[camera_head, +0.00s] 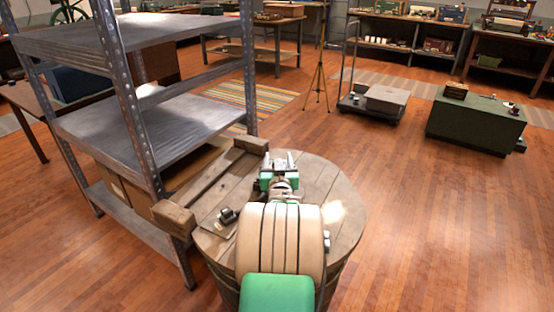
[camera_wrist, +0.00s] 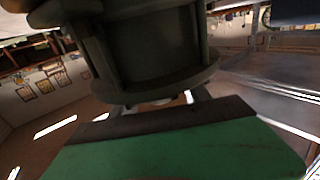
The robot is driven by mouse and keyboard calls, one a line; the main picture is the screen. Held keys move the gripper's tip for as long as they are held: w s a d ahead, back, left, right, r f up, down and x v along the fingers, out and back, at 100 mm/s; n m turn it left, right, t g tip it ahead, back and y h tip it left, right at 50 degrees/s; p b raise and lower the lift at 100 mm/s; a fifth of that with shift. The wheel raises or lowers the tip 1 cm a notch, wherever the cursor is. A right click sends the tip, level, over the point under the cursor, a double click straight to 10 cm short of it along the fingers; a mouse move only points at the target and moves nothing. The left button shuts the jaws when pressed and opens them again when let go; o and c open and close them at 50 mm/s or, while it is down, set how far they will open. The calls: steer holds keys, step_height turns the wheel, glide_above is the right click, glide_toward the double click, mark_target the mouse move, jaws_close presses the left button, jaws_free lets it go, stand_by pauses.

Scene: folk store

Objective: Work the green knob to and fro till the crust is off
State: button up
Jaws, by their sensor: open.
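My gripper (camera_head: 280,160) shows in the head view over the barrel top (camera_head: 325,190), a green body with two grey fingers apart. Nothing clear shows between the fingers. I cannot pick out a green knob or any crust; my own arm covers much of the barrel's near side. A small dark fitting (camera_head: 228,215) sits on the barrel's left part, left of my arm and apart from the gripper. In the wrist view, a dark rounded body and a green block with a dark edge fill the near field; I cannot tell what they are.
A wooden frame (camera_head: 215,180) lies across the barrel's left side, close to a grey metal shelf (camera_head: 145,128). A small dark and light item (camera_head: 327,240) sits at the barrel's right edge. A tripod (camera_head: 318,75) and green chest (camera_head: 475,122) stand beyond. Floor to the right is clear.

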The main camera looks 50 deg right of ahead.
steer(key=shift+w+d, duration=0.4)
jaws_close()
stand_by(0.4)
